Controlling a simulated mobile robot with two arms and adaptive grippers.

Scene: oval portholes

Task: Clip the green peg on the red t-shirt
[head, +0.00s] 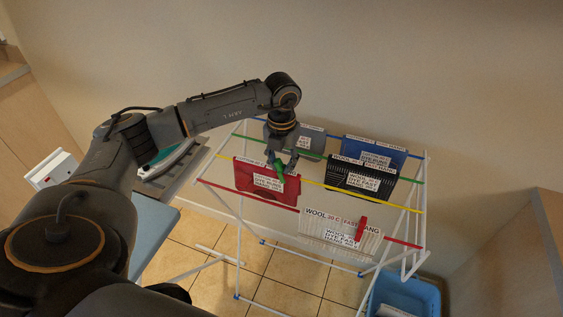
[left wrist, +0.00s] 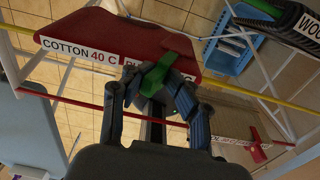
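The red t-shirt (head: 262,184) hangs folded over the yellow rail of a drying rack, with a white label reading COTTON 40 C. It fills the upper middle of the left wrist view (left wrist: 120,40). My left gripper (head: 284,166) is above its right part, fingers pointing down. The green peg (left wrist: 155,78) is between the fingertips, which look closed on it; it also shows in the head view (head: 279,171). The peg overlaps the shirt's top edge and label in both views; whether it grips the cloth I cannot tell. My right gripper is not in view.
The rack also holds a striped white garment (head: 338,238) with a red peg (head: 361,229), a black garment (head: 362,178), a blue one (head: 375,153) and a grey one (head: 310,138). A blue basket (head: 404,294) stands at lower right. An iron (head: 167,158) is at left.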

